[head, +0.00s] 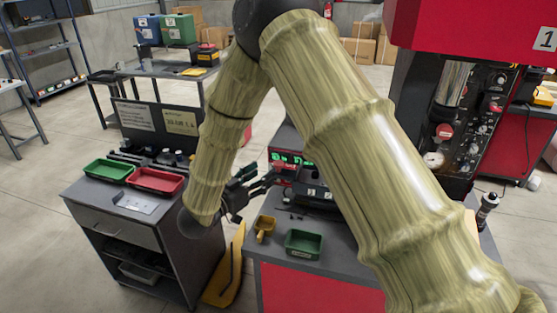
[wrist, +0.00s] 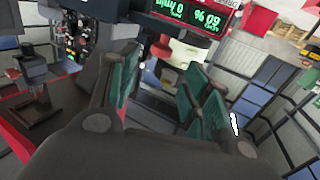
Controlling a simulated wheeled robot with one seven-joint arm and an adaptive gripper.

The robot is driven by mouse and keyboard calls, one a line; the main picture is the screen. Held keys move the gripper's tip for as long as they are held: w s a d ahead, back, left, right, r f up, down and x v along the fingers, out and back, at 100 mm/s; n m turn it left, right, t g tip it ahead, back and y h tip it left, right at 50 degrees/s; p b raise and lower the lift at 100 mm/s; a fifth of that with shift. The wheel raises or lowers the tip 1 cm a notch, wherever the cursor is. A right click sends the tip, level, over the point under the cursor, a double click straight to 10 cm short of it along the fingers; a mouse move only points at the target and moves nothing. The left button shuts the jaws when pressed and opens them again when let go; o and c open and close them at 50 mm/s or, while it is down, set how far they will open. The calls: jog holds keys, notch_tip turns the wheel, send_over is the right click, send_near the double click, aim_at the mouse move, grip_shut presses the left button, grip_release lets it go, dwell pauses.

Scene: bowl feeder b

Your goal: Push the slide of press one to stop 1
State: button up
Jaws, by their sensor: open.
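Press one (head: 465,25) is the red machine marked 1 at the upper right. Its red bench has a dark top, with a dark low unit (head: 318,193) bearing small pale labels. Which part is the slide I cannot tell for sure; my arm hides part of the press. My gripper (head: 262,182) is at the bench's left edge, beside the low unit, fingers pointing right toward it. In the wrist view the gripper (wrist: 165,92) has green-padded fingers spread apart with nothing between them. Contact with the unit cannot be judged.
A green-lit display (head: 290,158) stands behind the gripper and shows in the wrist view (wrist: 190,14). A yellow scoop (head: 264,228) and green tray (head: 304,244) lie on the bench front. A grey cabinet (head: 115,213) with green and red trays stands left, a yellow object (head: 226,275) between.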

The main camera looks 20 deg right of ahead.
aim_at(276, 164)
jog(key=p+x, duration=0.3)
jog(key=x, duration=0.4)
jog(key=shift+w+d+r, duration=0.15)
jog(key=shift+w+d, duration=0.05)
jog(key=shift+d, duration=0.1)
jog(key=shift+w+d+p, duration=0.3)
jog(key=shift+w+d, duration=0.1)
jog(key=shift+d, duration=0.1)
grip_shut()
